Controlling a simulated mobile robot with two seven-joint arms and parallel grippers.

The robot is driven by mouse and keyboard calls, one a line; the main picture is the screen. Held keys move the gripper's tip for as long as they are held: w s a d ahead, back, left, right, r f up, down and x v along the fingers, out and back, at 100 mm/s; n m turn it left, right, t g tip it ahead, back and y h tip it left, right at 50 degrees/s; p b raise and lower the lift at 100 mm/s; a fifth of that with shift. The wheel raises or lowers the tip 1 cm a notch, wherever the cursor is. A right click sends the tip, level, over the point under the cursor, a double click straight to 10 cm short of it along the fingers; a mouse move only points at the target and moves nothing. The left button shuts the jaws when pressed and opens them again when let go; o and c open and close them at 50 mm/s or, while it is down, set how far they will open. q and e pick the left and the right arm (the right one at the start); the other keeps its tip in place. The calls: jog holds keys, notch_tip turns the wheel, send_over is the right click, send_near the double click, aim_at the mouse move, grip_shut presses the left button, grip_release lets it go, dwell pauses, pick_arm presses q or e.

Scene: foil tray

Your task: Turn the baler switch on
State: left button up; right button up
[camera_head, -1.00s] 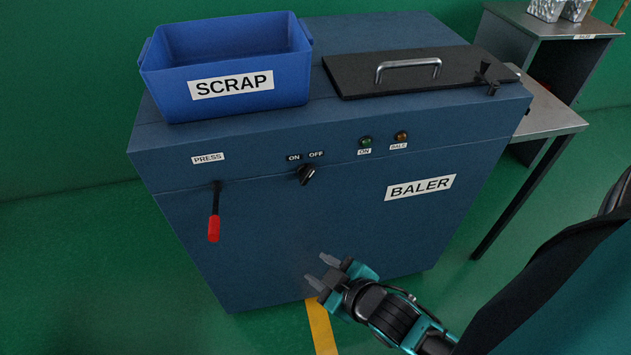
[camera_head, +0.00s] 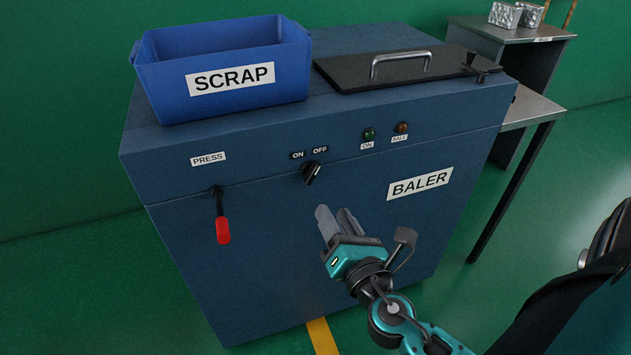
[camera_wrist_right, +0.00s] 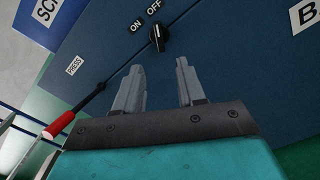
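The baler (camera_head: 270,240) is a large blue cabinet in front of me. Its black rotary switch (camera_head: 312,173) sits on the front face below the ON and OFF labels, its pointer tilted toward the OFF side. The switch also shows in the right wrist view (camera_wrist_right: 159,38), ahead of the fingers. My right gripper (camera_head: 335,216) is below and slightly right of the switch, apart from it, fingers pointing up. In the right wrist view the gripper (camera_wrist_right: 158,80) is open with nothing between its fingers. My left gripper is not in view.
A press lever with a red handle (camera_head: 223,231) hangs left of the switch. Two indicator lamps (camera_head: 369,134) sit right of it. A blue scrap bin (camera_head: 240,95) and a black lid (camera_head: 400,72) are on top. A side table (camera_head: 530,108) stands at right.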

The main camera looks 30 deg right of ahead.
aim_at(313, 178)
jog(key=p+x, duration=0.1)
jog(key=x, duration=0.9)
jog(key=shift+w+d, duration=0.15)
jog(key=shift+w, duration=0.2)
grip_shut()
